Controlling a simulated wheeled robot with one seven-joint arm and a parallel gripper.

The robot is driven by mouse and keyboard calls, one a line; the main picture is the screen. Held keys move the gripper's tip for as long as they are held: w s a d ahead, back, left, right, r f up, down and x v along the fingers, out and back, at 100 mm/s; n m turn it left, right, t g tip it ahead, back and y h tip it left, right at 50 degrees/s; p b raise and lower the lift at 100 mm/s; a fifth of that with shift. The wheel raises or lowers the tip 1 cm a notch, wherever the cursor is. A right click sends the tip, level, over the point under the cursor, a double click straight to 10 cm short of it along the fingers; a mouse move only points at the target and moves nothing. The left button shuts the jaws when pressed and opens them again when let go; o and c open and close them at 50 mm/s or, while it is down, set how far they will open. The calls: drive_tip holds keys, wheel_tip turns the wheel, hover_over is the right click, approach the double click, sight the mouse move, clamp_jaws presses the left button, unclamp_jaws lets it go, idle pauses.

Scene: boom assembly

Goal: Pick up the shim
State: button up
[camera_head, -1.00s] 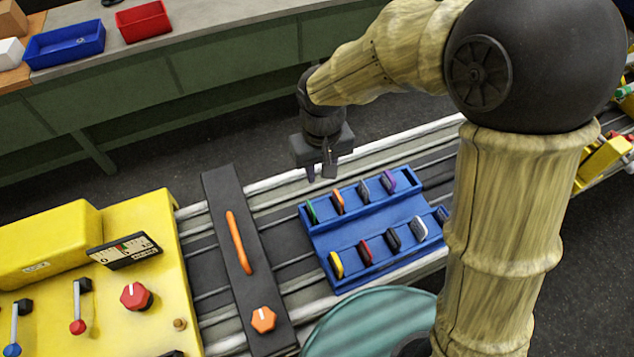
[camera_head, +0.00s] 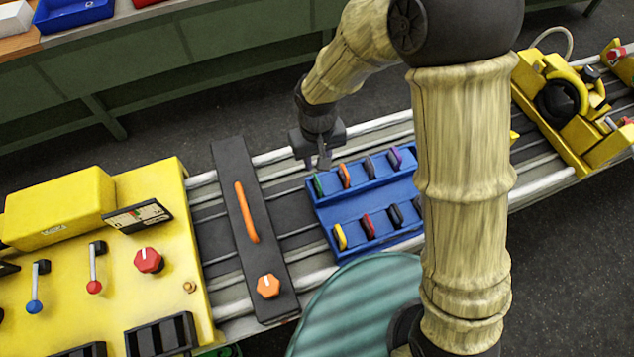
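The shims appear to be the small coloured upright pieces in a blue two-row rack (camera_head: 362,202). The back row holds a green piece (camera_head: 318,185), an orange piece (camera_head: 344,175), a dark grey piece (camera_head: 369,167) and a purple piece (camera_head: 395,157). The front row holds a yellow piece (camera_head: 339,236), a red piece (camera_head: 367,226) and a black piece (camera_head: 395,216); my arm hides the rack's right end. My gripper (camera_head: 317,161) points down just behind the green piece, with its fingers apart and nothing visible between them. I cannot tell whether it touches the green piece.
A black plate (camera_head: 262,255) with an orange handle (camera_head: 247,212) and orange knob lies left of the rack. A yellow control panel (camera_head: 180,250) stands further left. A yellow machine (camera_head: 570,110) is at right. A green bench (camera_head: 200,80) runs behind.

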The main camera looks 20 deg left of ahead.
sight(317, 179)
wheel_tip(317, 179, down, 5)
drive_tip(key=shift+p, duration=0.5)
drive_tip(key=shift+d+f+p, duration=0.1)
drive_tip(key=shift+f+p, duration=0.35)
drive_tip(key=shift+s+f+p, duration=0.1)
drive_tip(key=shift+f+p, duration=0.7)
drive_tip(key=shift+f, duration=1.35)
drive_tip(key=shift+c, duration=0.4)
clamp_jaws()
